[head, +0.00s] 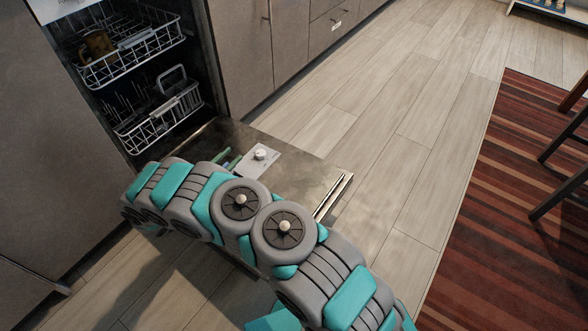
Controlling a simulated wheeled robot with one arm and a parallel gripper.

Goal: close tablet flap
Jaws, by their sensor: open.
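The tablet dispenser (259,160) is a pale grey panel with a round white knob, set in the inner face of the lowered dishwasher door (305,178). Its tablet flap is too small and too covered to make out, so I cannot tell how far it stands open. My arm crosses in front of the door. My gripper (229,159) is mostly hidden behind it; two slim green strips just left of the dispenser look like its open fingers. I cannot tell whether they touch the panel.
The dishwasher's upper rack (128,58) holds a brown mug (97,46), and the lower rack (158,118) sits below, both inside. Cabinets flank it. Wooden floor (400,110) is clear to the right, up to a striped red rug (490,220) with dark furniture legs.

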